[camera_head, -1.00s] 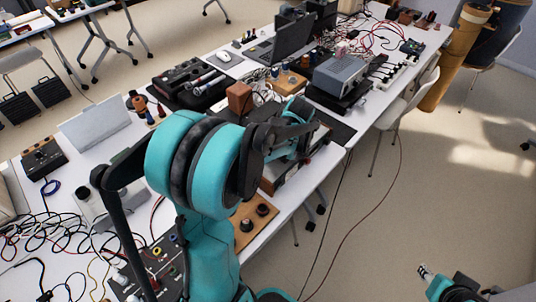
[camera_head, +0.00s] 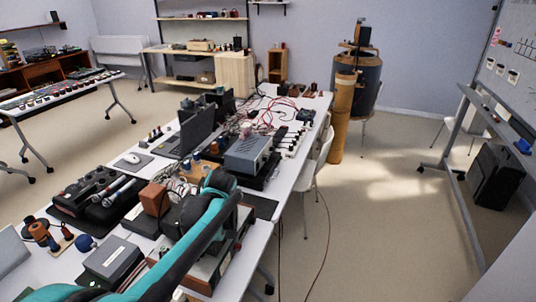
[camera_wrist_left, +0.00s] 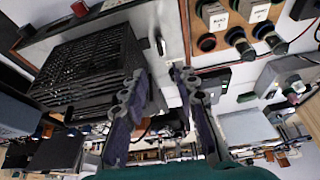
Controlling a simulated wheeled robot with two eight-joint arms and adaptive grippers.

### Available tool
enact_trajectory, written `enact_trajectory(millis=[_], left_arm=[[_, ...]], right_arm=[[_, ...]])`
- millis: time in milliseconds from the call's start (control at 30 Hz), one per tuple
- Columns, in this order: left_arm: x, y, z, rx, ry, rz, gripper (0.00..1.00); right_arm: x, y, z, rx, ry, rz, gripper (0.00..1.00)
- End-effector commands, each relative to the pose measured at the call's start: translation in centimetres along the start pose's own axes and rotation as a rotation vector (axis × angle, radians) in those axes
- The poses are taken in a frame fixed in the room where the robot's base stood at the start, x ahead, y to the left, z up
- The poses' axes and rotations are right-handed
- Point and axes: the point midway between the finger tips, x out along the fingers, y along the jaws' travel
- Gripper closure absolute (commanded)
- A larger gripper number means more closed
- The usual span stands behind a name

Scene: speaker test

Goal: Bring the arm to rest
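My left arm (camera_head: 190,245) reaches in from the lower left in the head view, low over the near end of the long white table (camera_head: 258,232). Its gripper cannot be made out there. In the left wrist view my left gripper (camera_wrist_left: 160,72) shows two dark fingers apart, with nothing seen between them. A black slatted box (camera_wrist_left: 90,65) is to the left of the fingers. A wooden board with labelled round parts (camera_wrist_left: 235,30) is at the upper right. My right gripper is in neither current view.
Around the arm stand a brown block (camera_head: 154,199), a grey box (camera_head: 112,262) and a black unit with probes (camera_head: 97,195). Farther back are a laptop (camera_head: 190,135), a grey instrument (camera_head: 248,152) and red cables (camera_head: 270,110). Open floor (camera_head: 370,220) lies right of the table.

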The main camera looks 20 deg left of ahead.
Motion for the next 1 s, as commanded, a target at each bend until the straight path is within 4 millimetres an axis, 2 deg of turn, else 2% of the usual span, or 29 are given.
enact_trajectory(millis=[133, 233, 500, 700, 833, 1000], left_arm=[[-0.6, -0.4, 0.7, 0.056, -0.008, 0.028, 0.71], [-2.0, -1.4, 2.4, 0.191, -0.023, 0.093, 0.71], [-6.0, -5.8, 10.0, 0.766, 0.004, 0.406, 0.71], [-7.0, -8.5, 14.7, 1.098, 0.107, 0.604, 0.71], [-7.1, -9.4, 16.3, 1.212, 0.162, 0.674, 0.71], [-7.2, -9.6, 16.9, 1.262, 0.189, 0.701, 0.71]], right_arm=[[0.0, 0.0, 0.0, 0.000, 0.000, 0.000, 0.60], [0.0, 0.0, 0.0, 0.000, 0.000, 0.000, 0.60], [0.0, 0.0, 0.0, 0.000, 0.000, 0.000, 0.60], [0.0, 0.0, 0.0, 0.000, 0.000, 0.000, 0.60], [0.0, 0.0, 0.0, 0.000, 0.000, 0.000, 0.60], [0.0, 0.0, 0.0, 0.000, 0.000, 0.000, 0.60]])
